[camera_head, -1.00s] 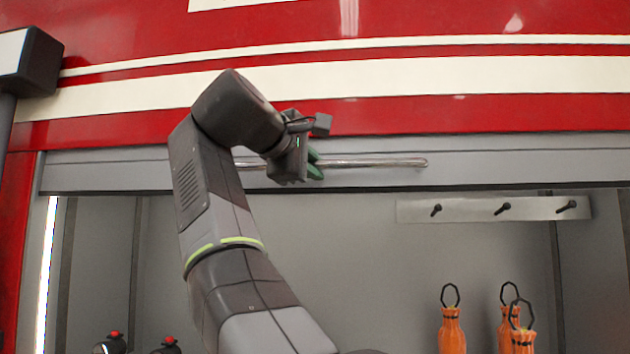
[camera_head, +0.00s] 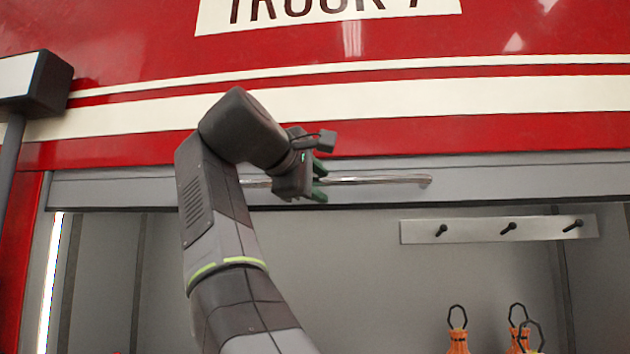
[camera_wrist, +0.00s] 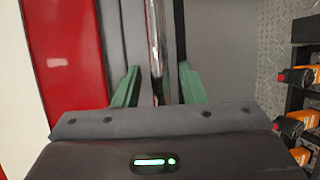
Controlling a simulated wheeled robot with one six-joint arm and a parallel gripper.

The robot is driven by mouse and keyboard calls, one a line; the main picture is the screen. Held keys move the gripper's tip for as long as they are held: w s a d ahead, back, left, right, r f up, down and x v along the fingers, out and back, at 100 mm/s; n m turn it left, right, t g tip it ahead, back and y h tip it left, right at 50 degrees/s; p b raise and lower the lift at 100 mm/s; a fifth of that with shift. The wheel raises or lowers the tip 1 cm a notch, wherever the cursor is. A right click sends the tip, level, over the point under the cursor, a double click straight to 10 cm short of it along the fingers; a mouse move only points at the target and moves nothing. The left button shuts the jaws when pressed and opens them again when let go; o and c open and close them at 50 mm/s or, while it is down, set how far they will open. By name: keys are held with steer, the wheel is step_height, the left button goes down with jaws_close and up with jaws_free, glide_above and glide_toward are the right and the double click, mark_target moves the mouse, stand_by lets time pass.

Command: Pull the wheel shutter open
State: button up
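The grey wheel shutter (camera_head: 480,168) is rolled up to a narrow band under the red truck body, and the compartment below it is exposed. Its chrome bar handle (camera_head: 390,180) runs level along that band. My gripper (camera_head: 320,181) is at the left part of the handle, with one green finger above the bar and one below. In the wrist view the bar handle (camera_wrist: 156,45) passes between the fingers of my gripper (camera_wrist: 158,85), with a gap on both sides. My gripper is open around the bar.
The compartment holds a hook rail (camera_head: 475,230) and several orange bottles with black loops (camera_head: 459,338). A dark box on a post (camera_head: 35,85) stands at the left. The wrist view shows a black rack (camera_wrist: 300,90) at the right.

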steer(key=shift+s, duration=0.1)
steer(key=v, duration=1.3)
steer(key=shift+s+r, duration=0.2)
steer(key=shift+s, duration=0.1)
steer(key=shift+w+a, duration=0.1)
steer(key=shift+a, duration=0.05)
steer(key=shift+x, duration=6.9)
steer(key=shift+f, duration=0.15)
